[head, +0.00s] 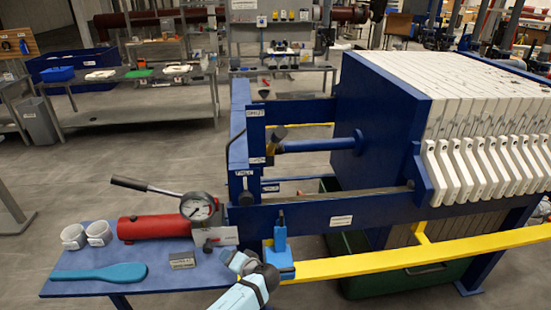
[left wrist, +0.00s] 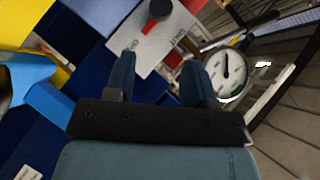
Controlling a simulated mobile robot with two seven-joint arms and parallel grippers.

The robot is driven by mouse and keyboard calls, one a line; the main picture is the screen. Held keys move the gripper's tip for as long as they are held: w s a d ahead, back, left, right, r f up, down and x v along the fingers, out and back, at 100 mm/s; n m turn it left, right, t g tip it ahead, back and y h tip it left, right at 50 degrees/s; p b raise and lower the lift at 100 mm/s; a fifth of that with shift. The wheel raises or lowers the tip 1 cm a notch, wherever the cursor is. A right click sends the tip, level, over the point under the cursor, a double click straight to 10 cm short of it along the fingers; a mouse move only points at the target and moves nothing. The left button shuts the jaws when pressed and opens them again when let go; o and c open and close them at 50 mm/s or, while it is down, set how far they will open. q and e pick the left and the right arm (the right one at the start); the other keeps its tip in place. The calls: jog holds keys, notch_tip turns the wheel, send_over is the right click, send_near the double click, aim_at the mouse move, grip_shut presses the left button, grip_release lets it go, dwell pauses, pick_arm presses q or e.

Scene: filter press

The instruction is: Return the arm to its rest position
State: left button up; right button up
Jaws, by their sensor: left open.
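My left gripper (head: 232,256) is at the bottom middle of the head view, just in front of the hand pump's plate. In the left wrist view its two dark blue fingers (left wrist: 161,74) stand apart with nothing between them. Beyond the fingertips is a white label plate (left wrist: 150,38) with a dark round knob (left wrist: 159,9). The red hand pump (head: 155,227) lies on the blue side table, with a black lever and a round pressure gauge (head: 198,207). The gauge (left wrist: 227,72) also shows right of the fingers. My right gripper is not in view.
The blue filter press frame (head: 330,212) with white plates (head: 480,165) fills the right. A yellow bar (head: 400,262) and a bright blue block (head: 280,262) are close right of my gripper.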

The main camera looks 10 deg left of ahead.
pick_arm(q)
jog(key=s+d+f+m+h, duration=0.1)
jog(key=s+d+f+h, duration=0.1)
jog(key=s+f+h, duration=0.5)
jog(key=s+d+f+m+h, duration=0.1)
jog(key=s+f+h, duration=0.15)
jog(key=s, duration=0.95)
jog(key=s+r+t+h, duration=0.1)
jog(key=s+r+h, duration=0.1)
jog(key=s, duration=0.4)
jog(key=s+a+r+n+t+h, duration=0.1)
jog(key=s+r+t+h, duration=0.1)
jog(key=s+r, duration=0.3)
jog(key=shift+s+a+r, duration=0.15)
jog(key=shift+s+a, duration=0.15)
jog(key=shift+s, duration=0.45)
